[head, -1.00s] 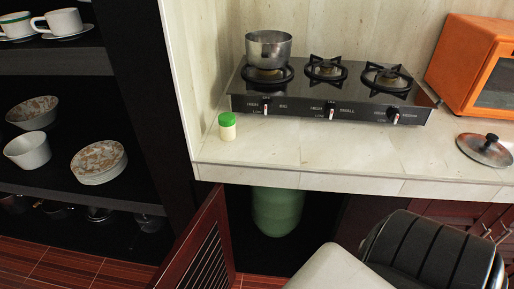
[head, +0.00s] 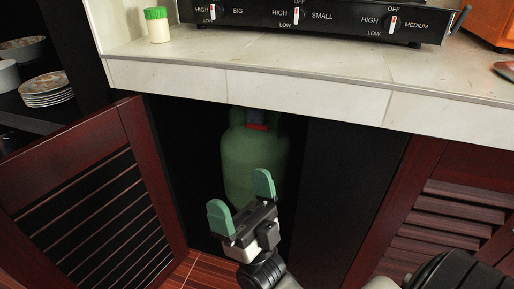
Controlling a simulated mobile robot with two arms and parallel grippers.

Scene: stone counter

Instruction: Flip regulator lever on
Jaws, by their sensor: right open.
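A green gas cylinder (head: 250,157) stands upright inside the dark open cabinet under the counter. At its top, partly in the shade under the counter edge, a blue and red regulator (head: 256,121) shows. I cannot make out the lever's position. My right gripper (head: 241,203) is open and empty, its two green fingertips apart, in front of the cylinder's lower body and below the regulator. It covers part of the cylinder. My left gripper is out of view.
The louvred cabinet door (head: 95,190) stands open on the left. The stone counter (head: 280,75) overhangs the cabinet. A gas stove (head: 340,22) and a green-capped jar (head: 157,25) stand on it. A closed louvred door (head: 465,205) is on the right.

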